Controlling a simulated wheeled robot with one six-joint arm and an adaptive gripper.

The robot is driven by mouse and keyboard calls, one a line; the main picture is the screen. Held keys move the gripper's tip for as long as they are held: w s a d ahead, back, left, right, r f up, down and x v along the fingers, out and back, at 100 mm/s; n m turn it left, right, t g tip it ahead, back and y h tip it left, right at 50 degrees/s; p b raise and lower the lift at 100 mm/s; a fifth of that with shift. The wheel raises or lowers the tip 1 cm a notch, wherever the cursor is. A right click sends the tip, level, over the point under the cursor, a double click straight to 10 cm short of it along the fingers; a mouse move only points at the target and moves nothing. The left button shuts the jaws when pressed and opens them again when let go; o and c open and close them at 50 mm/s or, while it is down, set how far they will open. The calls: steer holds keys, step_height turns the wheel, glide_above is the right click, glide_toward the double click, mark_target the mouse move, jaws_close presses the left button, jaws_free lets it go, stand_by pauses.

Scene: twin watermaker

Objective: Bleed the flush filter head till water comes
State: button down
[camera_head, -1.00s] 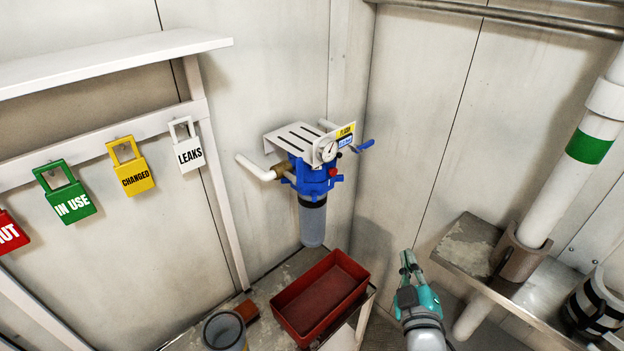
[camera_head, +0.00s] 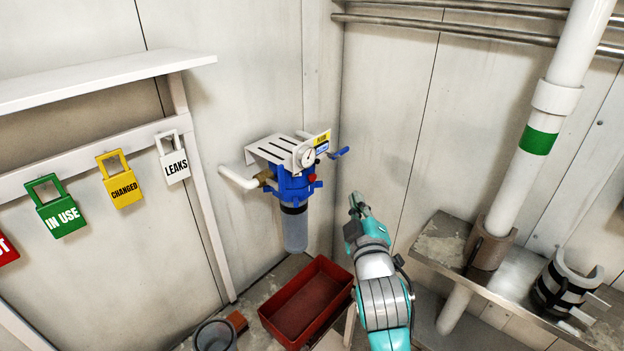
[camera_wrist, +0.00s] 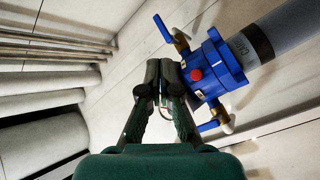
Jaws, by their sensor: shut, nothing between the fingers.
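The flush filter head (camera_head: 293,182) is blue, on the wall under a white bracket (camera_head: 272,150) with a round gauge (camera_head: 308,157). A grey filter bowl (camera_head: 295,228) hangs below it. A red button (camera_head: 312,178) sits on the head's side and also shows in the wrist view (camera_wrist: 196,74). A blue valve handle (camera_head: 340,152) sticks out to the right. My gripper (camera_head: 354,202) is right of the bowl and a little below the head, apart from it in the head view. In the wrist view my closed fingers (camera_wrist: 164,68) appear just beside the head, holding nothing. I see no water.
A red tray (camera_head: 307,300) sits on the bench below the bowl, with a grey cup (camera_head: 215,336) to its left. Coloured tags hang from the left rail, including a white LEAKS tag (camera_head: 174,158). A white pipe with a green band (camera_head: 538,140) and a shelf (camera_head: 443,242) stand right.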

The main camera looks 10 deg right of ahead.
steer(key=w+a, duration=0.5)
steer(key=w, duration=0.2)
stand_by(0.5)
steer(key=shift+w+a, duration=0.2)
stand_by(1.2)
steer(key=shift+w+a, duration=0.1)
steer(key=shift+w, duration=0.1)
steer(key=shift+w+a, duration=0.25)
steer(key=shift+w, duration=0.1)
stand_by(1.8)
steer(key=shift+s+d, duration=0.5)
steer(key=shift+s, duration=0.2)
steer(key=shift+s+d, duration=0.75)
steer(key=shift+s, duration=0.3)
steer(key=shift+s+d, duration=0.75)
steer(key=shift+s, duration=0.25)
